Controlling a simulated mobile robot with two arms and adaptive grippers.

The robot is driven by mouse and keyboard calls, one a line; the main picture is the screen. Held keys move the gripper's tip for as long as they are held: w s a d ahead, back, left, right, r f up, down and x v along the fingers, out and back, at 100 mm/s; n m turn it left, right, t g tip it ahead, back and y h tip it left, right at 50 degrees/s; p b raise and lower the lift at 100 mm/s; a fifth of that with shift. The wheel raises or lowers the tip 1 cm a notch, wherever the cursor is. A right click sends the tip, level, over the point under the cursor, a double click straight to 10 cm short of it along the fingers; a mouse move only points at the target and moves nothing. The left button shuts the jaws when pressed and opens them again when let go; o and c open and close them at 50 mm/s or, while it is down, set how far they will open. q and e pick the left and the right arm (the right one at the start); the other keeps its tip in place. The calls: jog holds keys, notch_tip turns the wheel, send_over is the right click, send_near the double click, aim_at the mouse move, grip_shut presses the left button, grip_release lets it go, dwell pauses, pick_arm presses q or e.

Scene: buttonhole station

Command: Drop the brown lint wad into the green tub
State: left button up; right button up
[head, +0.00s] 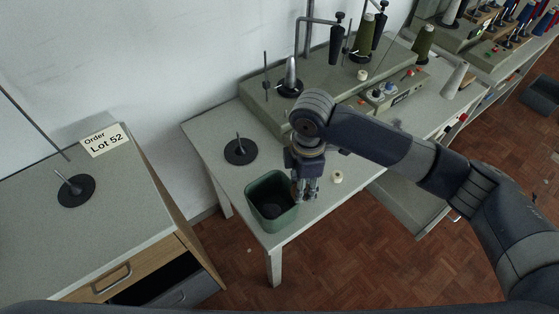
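The green tub (257,217) stands open at the front left corner of the grey machine table. A dark patch shows inside it, and I cannot tell whether that is something lying there or only shadow. My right gripper (306,195) points down at the tub's right rim, with its fingers beside or just over the edge. The fingers are too small and dark to tell whether they are open or shut, or whether they hold anything. I cannot make out the brown lint wad anywhere. My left gripper is out of view.
A cream spool (337,177) sits on the table right of my gripper. A black spool stand (240,151) is behind the tub. The buttonhole machine (262,101) fills the table's back. A cabinet (112,205) with an order card stands left, across a floor gap.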

pick_arm(q)
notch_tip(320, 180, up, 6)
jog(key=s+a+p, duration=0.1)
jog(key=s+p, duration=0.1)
jog(key=p, duration=0.3)
pick_arm(e)
jog(key=w+a+r+n, duration=0.2)
jog(key=a+n, duration=0.4)
jog(key=n, duration=0.3)
pick_arm(q)
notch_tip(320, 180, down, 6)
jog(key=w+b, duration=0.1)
jog(key=b, duration=0.5)
pick_arm(e)
notch_tip(320, 180, down, 6)
jog(key=shift+s+d+f, duration=0.2)
jog(key=shift+d+f, duration=0.05)
jog(key=o, duration=0.7)
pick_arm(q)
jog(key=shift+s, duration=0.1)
pick_arm(e)
notch_tip(320, 180, up, 12)
jog(key=shift+r, duration=0.1)
